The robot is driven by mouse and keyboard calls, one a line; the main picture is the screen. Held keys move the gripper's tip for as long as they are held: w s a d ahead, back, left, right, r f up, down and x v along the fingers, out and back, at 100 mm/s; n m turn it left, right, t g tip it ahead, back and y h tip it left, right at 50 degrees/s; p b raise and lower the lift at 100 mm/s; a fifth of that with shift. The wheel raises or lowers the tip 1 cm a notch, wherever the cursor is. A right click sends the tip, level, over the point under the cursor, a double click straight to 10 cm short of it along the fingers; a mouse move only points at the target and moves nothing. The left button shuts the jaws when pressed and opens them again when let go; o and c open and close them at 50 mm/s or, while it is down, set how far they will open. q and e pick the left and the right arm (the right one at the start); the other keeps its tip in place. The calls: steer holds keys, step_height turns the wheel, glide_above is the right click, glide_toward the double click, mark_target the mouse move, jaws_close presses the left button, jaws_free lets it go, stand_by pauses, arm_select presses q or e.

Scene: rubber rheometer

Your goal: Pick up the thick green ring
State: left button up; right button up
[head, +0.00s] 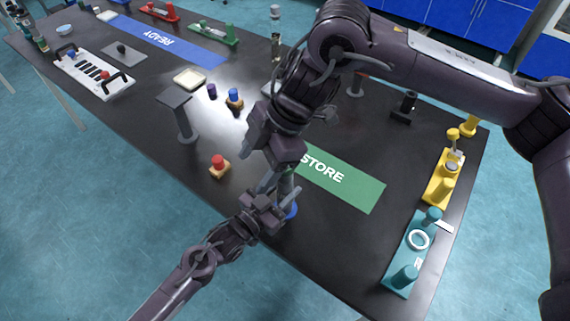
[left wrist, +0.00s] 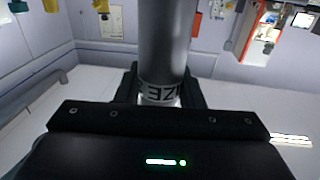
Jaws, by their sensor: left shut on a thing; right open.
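I cannot make out a thick green ring in either view. My left gripper (head: 278,205) is low over the near edge of the table. A blue round thing (head: 291,211) shows partly behind the left gripper.
The black table (head: 335,235) bears a green STORE mat (head: 350,188) and a blue READY mat (head: 150,38). A teal stand (head: 396,274) with a white ring (head: 419,232) and a yellow stand (head: 434,192) are at the right. A red-topped block (head: 218,164) and grey post (head: 184,122) stand left.

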steer(key=w+d+r+n+t+h, duration=0.1)
steer(key=w+d+r+n+h, duration=0.1)
steer(key=w+d+r+h, duration=0.35)
steer(key=f, duration=0.6)
steer(key=shift+w+f, duration=0.35)
step_height(320, 180, down, 6)
steer(key=shift+w+a+r, duration=0.1)
steer(key=shift+w+r, duration=0.05)
steer(key=c, duration=1)
